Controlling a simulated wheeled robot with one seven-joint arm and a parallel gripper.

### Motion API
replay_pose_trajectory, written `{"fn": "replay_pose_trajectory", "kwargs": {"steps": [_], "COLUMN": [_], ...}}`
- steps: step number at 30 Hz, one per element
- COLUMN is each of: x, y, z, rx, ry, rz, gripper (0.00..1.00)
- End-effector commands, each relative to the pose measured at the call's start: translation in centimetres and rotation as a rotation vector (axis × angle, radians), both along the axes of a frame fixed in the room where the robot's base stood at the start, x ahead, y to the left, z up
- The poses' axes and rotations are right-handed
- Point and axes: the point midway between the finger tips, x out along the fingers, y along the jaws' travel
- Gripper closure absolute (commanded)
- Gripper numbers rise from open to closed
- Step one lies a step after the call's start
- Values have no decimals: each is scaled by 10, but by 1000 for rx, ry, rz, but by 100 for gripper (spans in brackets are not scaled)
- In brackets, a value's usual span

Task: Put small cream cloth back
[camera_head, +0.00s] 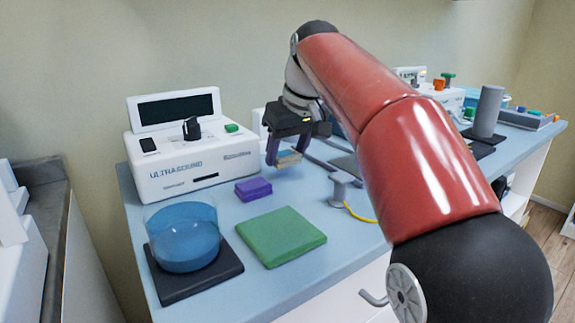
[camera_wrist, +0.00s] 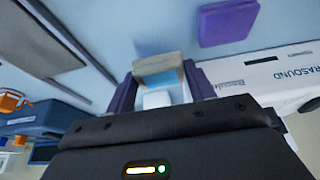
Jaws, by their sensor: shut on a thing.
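The small cream cloth (camera_wrist: 157,64) is a folded pad between the two purple fingers of my gripper (camera_wrist: 160,90) in the wrist view. In the head view my gripper (camera_head: 284,158) is shut on the cloth (camera_head: 289,157), above the blue counter. It is behind and to the right of a small purple folded cloth (camera_head: 253,189). A larger green folded cloth (camera_head: 281,236) lies flat in front. The purple cloth also shows at the top of the wrist view (camera_wrist: 229,22).
A white ultrasound unit (camera_head: 185,160) stands behind left. A blue clear bowl (camera_head: 183,238) sits on a dark mat (camera_head: 228,262). A grey transducer-like part (camera_head: 342,188) with a yellow cable lies to the right. A grey cylinder (camera_head: 487,111) stands farther right. Blue counter shows between these things.

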Motion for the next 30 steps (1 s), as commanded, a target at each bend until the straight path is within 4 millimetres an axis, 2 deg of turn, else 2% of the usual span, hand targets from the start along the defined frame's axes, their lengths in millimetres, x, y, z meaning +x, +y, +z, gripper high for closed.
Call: {"fn": "replay_pose_trajectory", "kwargs": {"steps": [2,6,19,20,24,30], "x": [-1,-1,0,0,0,0], "y": [0,0,0,0,0,0], "z": [-17,-24,-31,-31,-30,-30], "rx": [-1,-1,0,-1,-1,0], "ry": [3,1,0,-1,-1,0], "rz": [0,0,0,0,0,0], "gripper": [71,71,71,45,27,25]}}
